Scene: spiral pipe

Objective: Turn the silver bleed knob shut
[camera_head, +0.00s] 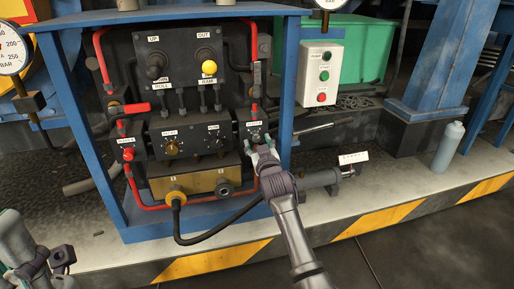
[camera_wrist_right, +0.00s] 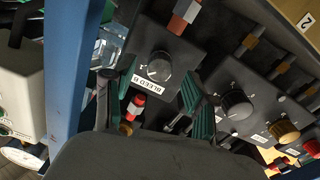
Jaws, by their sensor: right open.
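The silver bleed knob (camera_wrist_right: 159,66) is round and sits on a dark block with a white label reading "BLEED B". In the head view its block (camera_head: 252,128) is at the right end of the valve row, and the knob is small there. My right gripper (camera_head: 264,153) is open just in front of that block. In the right wrist view its fingers with teal pads (camera_wrist_right: 155,88) stand apart, one to each side of the knob, with a gap to it. Whether the fingertips reach knob depth is unclear. My left gripper (camera_head: 58,263) is at the bottom left, away from the panel.
A blue frame post (camera_head: 287,95) stands close right of the block. Red-and-black fittings (camera_wrist_right: 135,107) are near the fingers. Black knobs (camera_wrist_right: 237,104) and a brass knob (camera_head: 172,148) sit alongside. A black hose (camera_head: 215,238) loops below. A bottle (camera_head: 447,147) stands at right.

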